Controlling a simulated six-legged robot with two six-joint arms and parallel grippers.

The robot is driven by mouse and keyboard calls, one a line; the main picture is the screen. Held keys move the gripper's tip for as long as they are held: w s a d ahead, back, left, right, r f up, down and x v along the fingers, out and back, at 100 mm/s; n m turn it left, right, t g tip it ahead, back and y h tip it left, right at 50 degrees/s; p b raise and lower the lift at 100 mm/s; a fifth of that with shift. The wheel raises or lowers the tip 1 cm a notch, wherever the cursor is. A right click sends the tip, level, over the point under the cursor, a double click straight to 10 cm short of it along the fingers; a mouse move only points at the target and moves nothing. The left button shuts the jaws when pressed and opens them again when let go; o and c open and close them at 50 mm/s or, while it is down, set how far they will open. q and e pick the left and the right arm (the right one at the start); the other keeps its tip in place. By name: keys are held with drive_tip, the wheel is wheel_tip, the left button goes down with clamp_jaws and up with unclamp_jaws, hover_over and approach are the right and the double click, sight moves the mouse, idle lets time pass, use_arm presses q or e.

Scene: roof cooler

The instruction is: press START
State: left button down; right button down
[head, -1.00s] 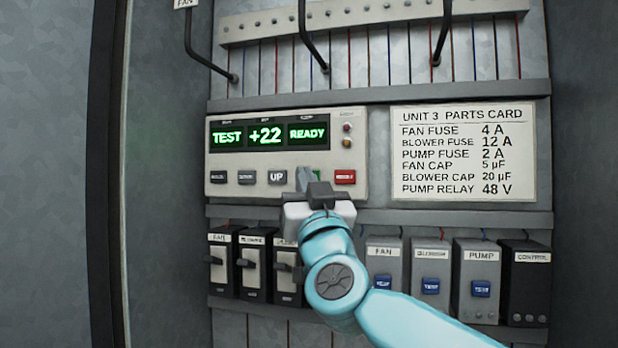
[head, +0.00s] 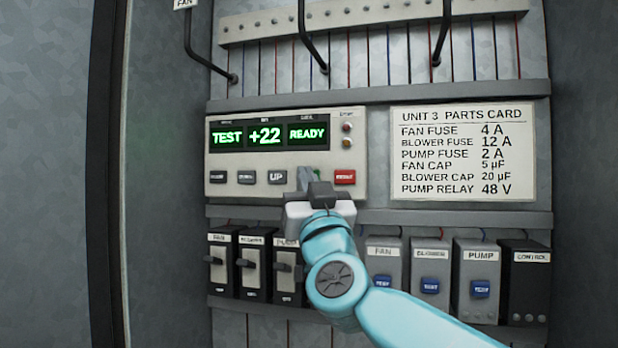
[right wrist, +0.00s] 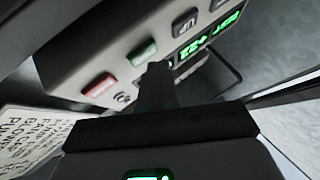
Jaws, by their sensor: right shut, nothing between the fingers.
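The controller panel (head: 235,163) has a lit green display (head: 268,136) reading TEST, +22 and READY. Below it is a row of buttons: dark ones including UP (head: 277,177), and a red one (head: 345,177) at the right end. A green button (right wrist: 142,52) shows in the right wrist view between UP and the red button; its label is not readable, and in the head view my gripper mostly hides it. My right gripper (head: 307,182) is shut and empty, its tips in front of the panel by the green button. I cannot tell whether they touch it. My left gripper is not in view.
Dark breakers with levers (head: 251,268) stand below left. Grey relays with blue test buttons (head: 430,286) stand below right, partly behind my arm. A parts card (head: 463,152) is right of the panel. Black cables (head: 303,30) hang above. A cabinet wall (head: 165,180) bounds the left.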

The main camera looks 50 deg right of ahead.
drive_tip(key=shift+w+d, duration=0.2)
drive_tip(key=shift+d, duration=0.25)
idle(0.6)
drive_tip(key=shift+a, duration=0.15)
idle(0.3)
drive_tip(key=shift+s+a, duration=0.35)
drive_tip(key=shift+a, duration=0.2)
drive_tip(key=a, duration=0.1)
drive_tip(key=s+a+p, duration=0.1)
drive_tip(key=a, duration=0.1)
drive_tip(key=s+a, duration=0.1)
drive_tip(key=shift+s+a+p, duration=0.15)
drive_tip(key=shift+a+p, duration=0.1)
drive_tip(key=shift+p, duration=0.05)
